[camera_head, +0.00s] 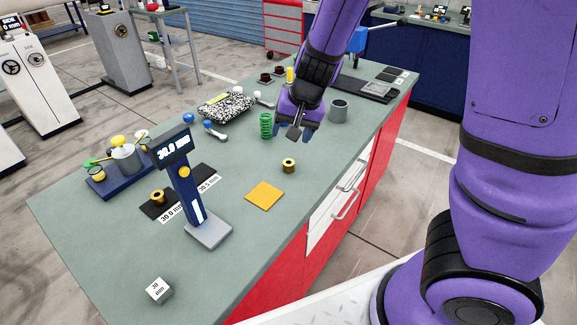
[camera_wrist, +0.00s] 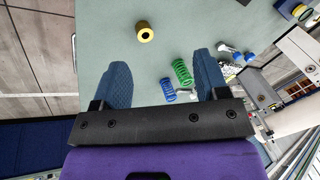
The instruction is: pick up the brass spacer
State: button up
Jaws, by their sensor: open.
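A brass spacer (camera_head: 289,165), a short ring with a dark hole, stands on the green-grey bench top, clear of other objects. A similar brass spacer (camera_head: 158,196) stands on a black pad at the left. My gripper (camera_head: 296,130) hangs above the bench, behind the first spacer and apart from it. In the wrist view my gripper (camera_wrist: 160,66) has its blue fingers wide apart with nothing held between them. One brass spacer (camera_wrist: 145,32) shows beyond the fingertips, slightly left of their middle.
A green spring (camera_head: 266,126) stands just left of my gripper, and a grey cylinder (camera_head: 338,110) stands to the right. A blue spring (camera_wrist: 168,90) shows in the wrist view. An orange square (camera_head: 264,195) and a display stand (camera_head: 190,190) are nearer the front.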

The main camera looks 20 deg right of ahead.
jog(key=w+f+h, duration=0.3)
jog(key=f, duration=0.4)
jog(key=m+t+h, duration=0.1)
send_over(289, 163)
jog(key=s, duration=0.2)
jog(key=shift+s+a+f, duration=0.1)
jog(key=shift+a+f, duration=0.15)
jog(key=shift+f, duration=1)
jog(key=shift+a+f, duration=0.2)
jog(key=shift+f, duration=1.35)
jog(key=shift+w+f, duration=0.15)
jog(key=shift+w, duration=0.05)
jog(key=shift+x, duration=2.55)
jog(key=c, duration=1.1)
